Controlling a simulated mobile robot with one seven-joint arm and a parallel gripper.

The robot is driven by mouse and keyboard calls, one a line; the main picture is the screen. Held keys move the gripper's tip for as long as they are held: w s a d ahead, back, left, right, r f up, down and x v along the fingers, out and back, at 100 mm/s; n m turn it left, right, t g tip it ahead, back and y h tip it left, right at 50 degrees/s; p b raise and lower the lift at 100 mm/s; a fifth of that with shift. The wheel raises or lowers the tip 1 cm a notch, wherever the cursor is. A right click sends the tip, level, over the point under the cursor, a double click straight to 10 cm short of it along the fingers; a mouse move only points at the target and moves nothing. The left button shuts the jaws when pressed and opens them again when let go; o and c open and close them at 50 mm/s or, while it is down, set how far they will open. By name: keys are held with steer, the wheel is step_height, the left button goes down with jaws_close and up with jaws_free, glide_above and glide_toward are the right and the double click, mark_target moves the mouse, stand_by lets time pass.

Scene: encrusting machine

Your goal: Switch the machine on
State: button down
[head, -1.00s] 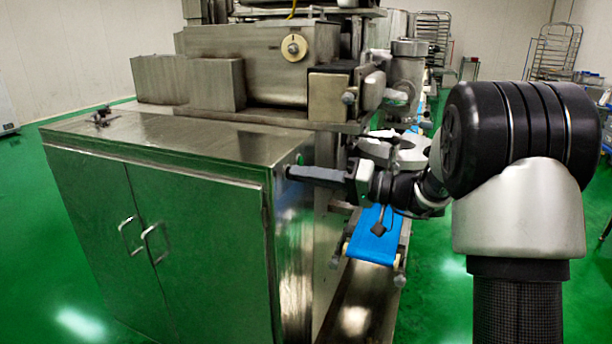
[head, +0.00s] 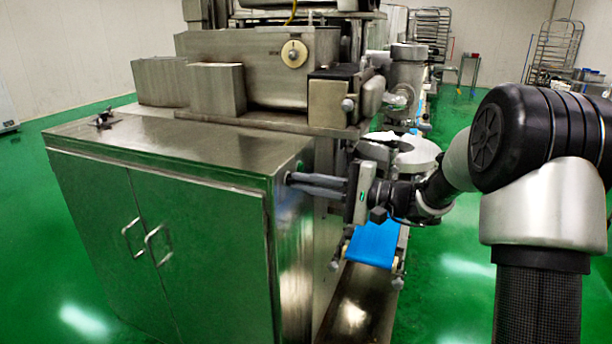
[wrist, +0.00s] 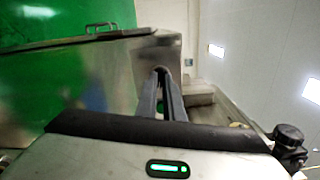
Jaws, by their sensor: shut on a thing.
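The machine is a steel encrusting machine (head: 255,65) standing on a low steel cabinet (head: 215,225). My gripper (head: 290,178) reaches in from the right, with its fingertips at the cabinet's right side face, just below the top front corner. In the wrist view, my gripper's two dark fingers (wrist: 161,73) run close together and meet the steel side near its edge. I cannot tell the switch's position.
A pale round dial (head: 294,54) sits on the upper housing. A blue conveyor belt (head: 372,243) lies below my wrist. Two door handles (head: 158,245) stick out of the cabinet front. A wire rack (head: 553,52) stands far back.

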steer(key=shift+m+p, duration=3)
steer(key=shift+m, duration=0.6)
steer(key=c, duration=1.9)
jaws_free()
steer(key=shift+o, duration=0.2)
steer(key=shift+d, duration=0.1)
steer(key=v, duration=1.7)
steer(key=shift+d+p, duration=0.15)
steer(key=shift+p, duration=0.3)
steer(key=shift+s, duration=0.1)
